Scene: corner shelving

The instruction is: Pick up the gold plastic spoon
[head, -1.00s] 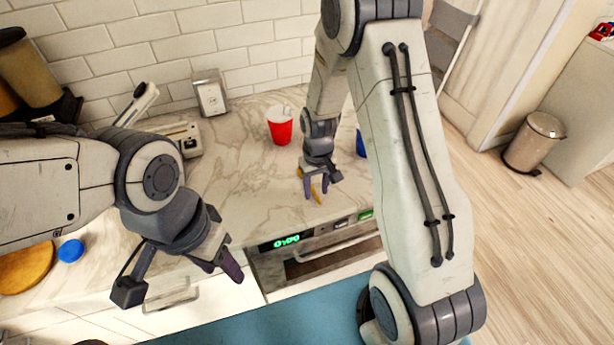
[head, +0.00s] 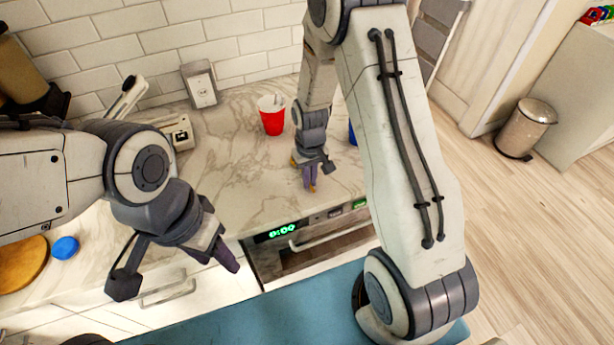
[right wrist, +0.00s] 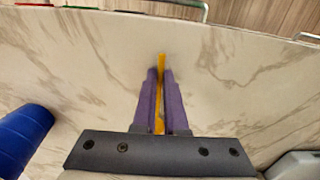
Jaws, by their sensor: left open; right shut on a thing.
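The gold spoon (right wrist: 161,62) is a thin yellow strip between the purple fingers of my right gripper (right wrist: 160,75) in the right wrist view. That gripper is shut on it. My left gripper (head: 180,270) is open and empty, in front of the counter at the left.
The marble counter (head: 240,160) has a red cup (head: 271,115) behind my right gripper. A blue cup (right wrist: 22,138) stands close by. A metal napkin holder (head: 200,85) is near the wall. A blue lid (head: 65,248) lies at the left. A trash can (head: 525,128) stands on the floor.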

